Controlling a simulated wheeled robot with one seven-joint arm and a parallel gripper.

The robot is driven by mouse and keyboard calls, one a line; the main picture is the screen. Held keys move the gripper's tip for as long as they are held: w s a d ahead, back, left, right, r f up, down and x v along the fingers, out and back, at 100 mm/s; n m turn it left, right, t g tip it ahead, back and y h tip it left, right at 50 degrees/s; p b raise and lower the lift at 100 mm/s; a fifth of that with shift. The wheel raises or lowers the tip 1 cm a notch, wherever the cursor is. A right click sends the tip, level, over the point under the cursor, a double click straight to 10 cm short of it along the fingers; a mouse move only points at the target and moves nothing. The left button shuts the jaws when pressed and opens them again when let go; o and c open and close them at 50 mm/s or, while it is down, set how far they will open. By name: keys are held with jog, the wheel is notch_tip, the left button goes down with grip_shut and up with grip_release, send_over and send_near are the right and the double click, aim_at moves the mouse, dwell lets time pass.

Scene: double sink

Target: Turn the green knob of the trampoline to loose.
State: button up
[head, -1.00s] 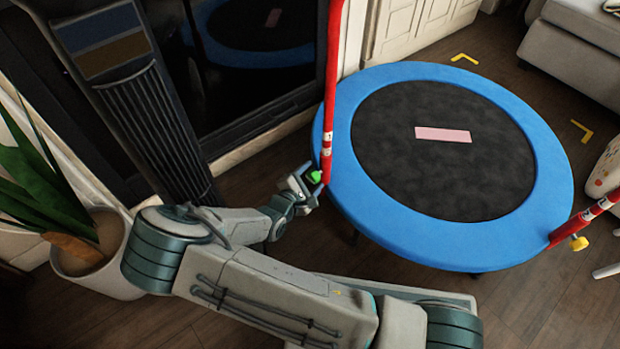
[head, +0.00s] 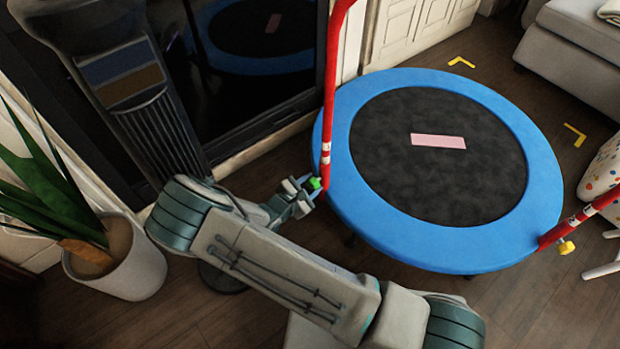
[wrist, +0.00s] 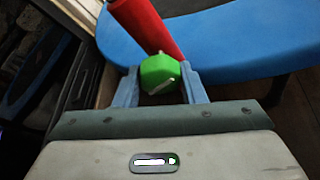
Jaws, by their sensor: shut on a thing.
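The trampoline (head: 345,150) has a blue rim and a black mat; the rim also shows in the wrist view (wrist: 230,45). A red post (head: 328,110) rises at its left edge, and its lower part shows in the wrist view (wrist: 147,25). The green knob (head: 314,183) sits at the foot of this post. In the wrist view the green knob (wrist: 160,72) lies between the two fingers of my gripper (wrist: 160,86), which is shut on it. My gripper (head: 304,190) reaches the knob from the lower left. The knob's setting marks cannot be read.
A second red post (head: 590,208) with a yellow knob (head: 567,247) stands at the trampoline's right edge. A potted plant (head: 125,265) is at the lower left. A dark ribbed column (head: 160,130) stands behind my arm. Wooden floor (head: 540,310) is clear at the lower right.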

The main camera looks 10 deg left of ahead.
jog(key=shift+w+a+r+n+g+h+p, duration=0.15)
jog(key=shift+n+g+h+p, duration=0.15)
jog(key=shift+n+p, duration=0.3)
jog(key=shift+s+r+n+g+h+p, duration=0.1)
jog(key=shift+n+g+h+p, duration=0.2)
jog(key=shift+n+p, duration=0.3)
jog(key=shift+f+n+g+h+p, duration=0.1)
jog(key=shift+n+g+h+p, duration=0.2)
jog(key=shift+n+g+h, duration=0.45)
jog(key=shift+f+n+h, duration=0.1)
jog(key=shift+n+h, duration=0.25)
jog(key=shift+n, duration=0.9)
jog(key=shift+n+g+h+b, duration=0.35)
jog(key=shift+n+h, duration=0.25)
jog(key=shift+n, duration=0.4)
jog(key=shift+a, duration=0.1)
jog(key=o, duration=0.9)
jog(key=shift+o, duration=0.5)
